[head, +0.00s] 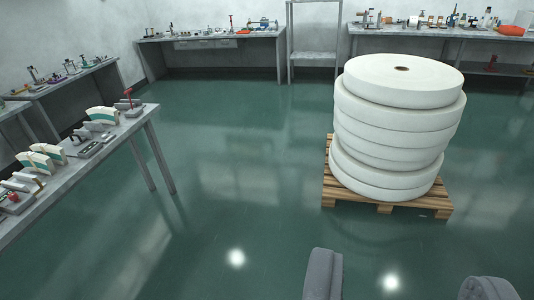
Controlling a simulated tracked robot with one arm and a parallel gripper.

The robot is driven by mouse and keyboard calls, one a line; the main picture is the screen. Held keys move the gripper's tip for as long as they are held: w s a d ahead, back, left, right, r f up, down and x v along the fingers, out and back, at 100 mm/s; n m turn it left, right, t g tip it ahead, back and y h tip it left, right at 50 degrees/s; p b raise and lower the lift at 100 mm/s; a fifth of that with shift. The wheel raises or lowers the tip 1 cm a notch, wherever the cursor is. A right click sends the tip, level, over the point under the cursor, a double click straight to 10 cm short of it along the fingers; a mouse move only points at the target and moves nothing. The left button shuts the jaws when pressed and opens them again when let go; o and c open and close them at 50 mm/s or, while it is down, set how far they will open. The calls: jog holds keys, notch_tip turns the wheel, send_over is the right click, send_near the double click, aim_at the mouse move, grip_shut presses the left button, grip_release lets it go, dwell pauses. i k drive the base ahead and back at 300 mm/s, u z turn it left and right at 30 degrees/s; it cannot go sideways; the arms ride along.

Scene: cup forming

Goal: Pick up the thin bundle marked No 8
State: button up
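Several small bundles of white sheets with green bands stand on the grey table at the left. One bundle (102,115) is toward the table's far end, and others (36,160) are closer to me. No number can be read on any of them, so I cannot tell which is No 8. My gripper (405,283) shows at the bottom right as two grey fingers set wide apart. It is open, with only green floor between the fingers, and it is well away from the bundles.
The left table (125,130) also holds small tools. Large white paper rolls (400,110) are stacked on a wooden pallet (328,178) at the right. Benches with tools line the back wall, with a grey shelf rack (314,53) between them. The green floor in the middle is clear.

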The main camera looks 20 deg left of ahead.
aim_at(58, 155)
jog(key=u, duration=0.5)
jog(key=i, duration=1.05)
jog(key=u, duration=1.25)
jog(key=i, duration=0.75)
jog(key=u, duration=0.25)
jog(key=k, duration=0.9)
jog(key=u, duration=0.2)
jog(key=i, duration=0.9)
jog(key=z, duration=0.1)
